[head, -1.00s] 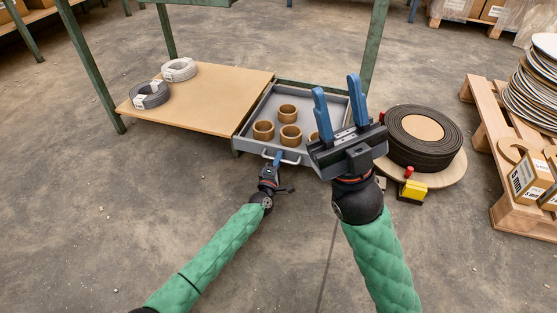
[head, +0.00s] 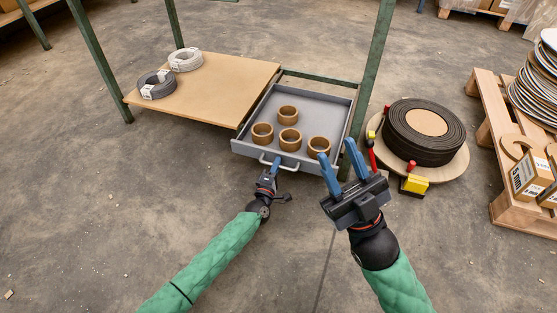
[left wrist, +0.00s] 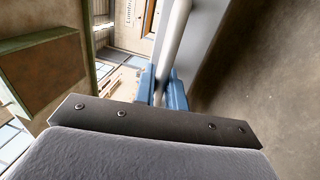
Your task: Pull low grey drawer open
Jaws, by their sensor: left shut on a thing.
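The low grey drawer (head: 246,148) stands pulled out beneath the green-legged bench, its inside visible from above. It holds several brown rings (head: 289,138). Its pale bar handle (head: 294,164) is on the front face. My left gripper (head: 276,163) is shut on this handle. In the left wrist view the blue fingers (left wrist: 160,92) close around the handle bar (left wrist: 174,38), beside the grey drawer front (left wrist: 207,45). My right gripper (head: 336,150) is open and empty, in front of the drawer's right corner in the picture.
A brown board (head: 205,90) with two cable coils (head: 157,84) lies left of the drawer. A dark coiled roll (head: 424,131) on a round base is to the right, with a yellow block (head: 414,184) near it. A wooden pallet (head: 505,205) stands far right. Floor in front is clear.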

